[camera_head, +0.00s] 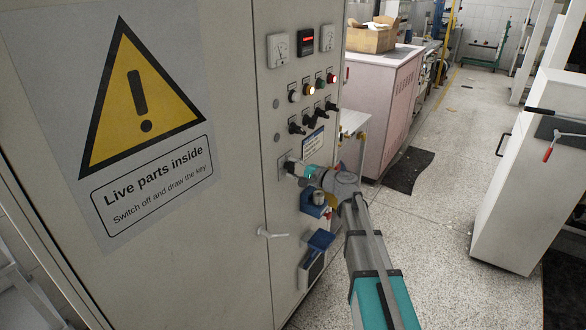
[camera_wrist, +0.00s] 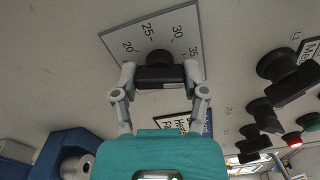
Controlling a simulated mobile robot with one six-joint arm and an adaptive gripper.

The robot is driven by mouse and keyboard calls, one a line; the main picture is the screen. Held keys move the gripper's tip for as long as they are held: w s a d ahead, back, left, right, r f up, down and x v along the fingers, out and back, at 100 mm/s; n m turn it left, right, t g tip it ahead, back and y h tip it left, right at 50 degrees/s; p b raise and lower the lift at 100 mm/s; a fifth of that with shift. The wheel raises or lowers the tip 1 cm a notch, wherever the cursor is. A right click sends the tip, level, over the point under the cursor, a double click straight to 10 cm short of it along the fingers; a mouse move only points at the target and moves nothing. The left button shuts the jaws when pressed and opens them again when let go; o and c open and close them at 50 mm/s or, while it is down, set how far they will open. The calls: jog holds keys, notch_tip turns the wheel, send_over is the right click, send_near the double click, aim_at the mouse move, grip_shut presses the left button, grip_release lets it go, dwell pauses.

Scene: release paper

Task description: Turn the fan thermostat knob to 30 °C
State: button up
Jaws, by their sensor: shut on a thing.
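The black thermostat knob (camera_wrist: 160,77) stands on a white scale plate (camera_wrist: 120,38) in the wrist view, with the marks 20, 25, 30 and 35 around it. My gripper (camera_wrist: 161,74) has one finger on each side of the knob and is shut on it. The knob's pointer cannot be made out, so its setting is unclear. In the head view my gripper (camera_head: 293,168) is at the cabinet front, over the plate (camera_head: 283,165), and hides most of the knob.
The grey cabinet (camera_head: 235,150) carries several black switches (camera_head: 308,121) and lamps (camera_head: 309,90) above my gripper. Blue sockets (camera_head: 314,203) stick out just below it. A turn handle (camera_head: 271,233) is at lower left. Open floor (camera_head: 430,210) lies to the right.

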jog(key=n, duration=1.1)
jog(key=shift+n, duration=0.3)
dwell(0.3)
jog(key=o, duration=1.2)
jog(key=shift+c, duration=0.2)
jog(key=v, duration=1.2)
